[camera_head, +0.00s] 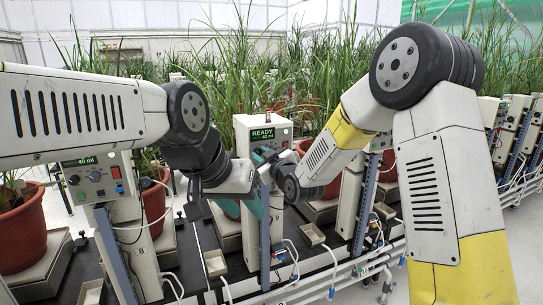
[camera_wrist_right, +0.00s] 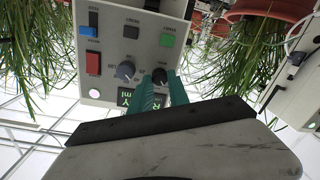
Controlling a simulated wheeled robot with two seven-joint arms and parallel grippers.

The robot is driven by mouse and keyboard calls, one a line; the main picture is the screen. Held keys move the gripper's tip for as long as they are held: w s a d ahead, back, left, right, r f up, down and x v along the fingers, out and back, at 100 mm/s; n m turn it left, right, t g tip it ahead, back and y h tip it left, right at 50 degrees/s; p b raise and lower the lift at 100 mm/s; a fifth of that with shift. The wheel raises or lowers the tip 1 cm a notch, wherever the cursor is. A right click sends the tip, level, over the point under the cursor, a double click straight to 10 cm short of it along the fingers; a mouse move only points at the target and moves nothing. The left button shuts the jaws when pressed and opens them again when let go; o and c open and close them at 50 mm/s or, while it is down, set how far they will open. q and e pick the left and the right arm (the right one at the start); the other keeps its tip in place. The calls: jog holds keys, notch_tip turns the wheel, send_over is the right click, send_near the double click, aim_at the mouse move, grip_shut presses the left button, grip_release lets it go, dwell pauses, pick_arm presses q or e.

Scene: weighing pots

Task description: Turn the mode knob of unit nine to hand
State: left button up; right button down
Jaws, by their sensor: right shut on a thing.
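The unit in front of me is a pale box (camera_head: 242,128) with a lit display (camera_head: 262,134) reading READY 40 ml. Its panel (camera_wrist_right: 112,55) appears upside down in the right wrist view. A black knob (camera_wrist_right: 160,76) sits there between the green fingers of my right gripper (camera_wrist_right: 163,86), which is shut on it. A grey knob (camera_wrist_right: 126,71) is beside it, outside the fingers. In the head view my right gripper (camera_head: 265,156) reaches the panel from the right. My left gripper (camera_head: 252,205) is lower, in front of the unit, and its finger gap is not clear.
Another unit (camera_head: 93,178) with a red pot (camera_head: 22,235) stands left. Small trays (camera_head: 215,263), posts and white tubes crowd the front.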

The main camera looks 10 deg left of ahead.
jog(key=shift+n, duration=1.1)
jog(key=c, duration=1.3)
grip_release()
jog(key=shift+o, duration=0.2)
jog(key=v, duration=0.7)
jog(key=shift+s+d, duration=0.2)
jog(key=shift+s, duration=0.2)
jog(key=shift+r, duration=0.1)
